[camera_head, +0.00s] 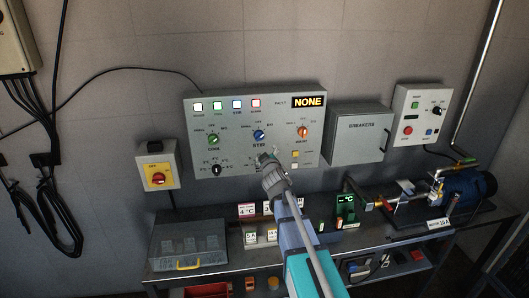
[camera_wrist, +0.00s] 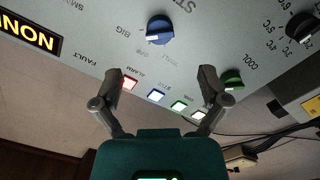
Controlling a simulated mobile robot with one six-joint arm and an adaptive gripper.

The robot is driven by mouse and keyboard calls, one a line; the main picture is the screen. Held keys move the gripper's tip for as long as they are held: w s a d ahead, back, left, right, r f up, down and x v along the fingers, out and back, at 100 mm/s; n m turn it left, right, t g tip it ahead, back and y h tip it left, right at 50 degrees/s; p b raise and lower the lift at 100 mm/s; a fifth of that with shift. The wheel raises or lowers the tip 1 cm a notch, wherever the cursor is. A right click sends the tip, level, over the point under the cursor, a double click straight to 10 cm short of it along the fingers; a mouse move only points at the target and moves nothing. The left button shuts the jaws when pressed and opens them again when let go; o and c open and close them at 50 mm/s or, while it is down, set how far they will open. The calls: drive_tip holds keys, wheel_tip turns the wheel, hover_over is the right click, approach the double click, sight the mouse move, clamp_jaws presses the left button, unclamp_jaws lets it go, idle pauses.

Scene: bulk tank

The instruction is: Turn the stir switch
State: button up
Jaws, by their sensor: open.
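The stir switch is a blue round knob (camera_head: 260,135) above the STIR label, in the middle of the grey control panel (camera_head: 235,103). In the wrist view the panel appears upside down, and the blue knob (camera_wrist: 160,29) shows a white mark at its lower left. My gripper (camera_head: 267,158) is in front of the panel, just below the knob in the head view. In the wrist view my gripper (camera_wrist: 168,76) has its fingers spread with nothing between them. The knob lies beyond the fingertips, apart from them. The exact gap to the panel cannot be told.
A green COOL knob (camera_head: 213,139) and an orange WASH knob (camera_head: 303,132) flank the blue one. A black knob (camera_head: 216,170) sits lower left. A breaker box (camera_head: 360,138) stands to the right. The bench below holds a clear-lidded case (camera_head: 188,242) and a blue motor (camera_head: 466,187).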

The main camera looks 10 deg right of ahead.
drive_tip(key=s+d+f+m+g+h, duration=0.3)
drive_tip(key=s+d+f+m+g, duration=0.15)
drive_tip(key=s+f, duration=0.25)
drive_tip(key=s+a+f+m+g+y, duration=0.1)
drive_tip(key=s+f+g, duration=0.2)
drive_tip(key=s, duration=0.5)
drive_tip(key=s+a+f+g+y, duration=0.1)
drive_tip(key=s+f+g, duration=0.3)
drive_tip(key=s, duration=0.5)
drive_tip(key=s+a+f+m+g+y, duration=0.1)
drive_tip(key=s+a+f+g, duration=0.1)
drive_tip(key=s+g, duration=0.4)
drive_tip(key=s+f, duration=0.1)
drive_tip(key=s, duration=0.2)
drive_tip(key=shift+a+f+m, duration=0.2)
drive_tip(key=shift+f+m, duration=0.15)
drive_tip(key=shift+f, duration=0.05)
